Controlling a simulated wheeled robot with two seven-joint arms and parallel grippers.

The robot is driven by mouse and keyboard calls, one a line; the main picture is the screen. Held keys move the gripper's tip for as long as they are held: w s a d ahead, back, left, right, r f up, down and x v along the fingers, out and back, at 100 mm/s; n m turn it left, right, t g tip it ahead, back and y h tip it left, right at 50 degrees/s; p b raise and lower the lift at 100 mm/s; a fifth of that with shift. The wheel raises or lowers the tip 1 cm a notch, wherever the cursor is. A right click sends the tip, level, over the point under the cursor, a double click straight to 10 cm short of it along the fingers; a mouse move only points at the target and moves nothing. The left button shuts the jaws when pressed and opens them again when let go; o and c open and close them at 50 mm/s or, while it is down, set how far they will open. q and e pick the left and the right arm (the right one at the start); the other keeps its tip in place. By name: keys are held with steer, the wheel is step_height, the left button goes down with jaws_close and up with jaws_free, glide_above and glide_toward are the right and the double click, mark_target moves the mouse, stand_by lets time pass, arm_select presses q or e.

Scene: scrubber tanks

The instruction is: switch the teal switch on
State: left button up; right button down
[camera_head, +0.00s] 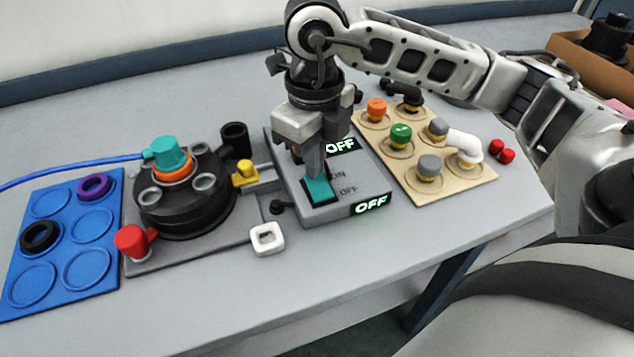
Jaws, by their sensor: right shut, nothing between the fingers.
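The teal switch (320,191) is a rocker set in the front part of a grey switch box (370,187) in the middle of the table. Two lit labels on the box read OFF, one at the front edge and one further back. My right gripper (316,172) points down over the box, shut and empty, with its fingertips at the back edge of the teal switch. I cannot tell whether they touch it. The gripper hides the back left part of the box. My left gripper is not in view.
A black round device (185,205) with a teal connector (166,153) and blue cable stands left of the box. A blue board (60,245) with rings lies far left. A beige board (455,185) with several caps lies right. The table front is mostly clear.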

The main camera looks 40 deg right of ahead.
steer(key=shift+f+b, duration=0.5)
steer(key=shift+f, duration=0.05)
steer(key=shift+r, duration=0.15)
steer(key=shift+r+p, duration=2.45)
steer(key=shift+r, duration=1)
steer(key=shift+f, duration=0.1)
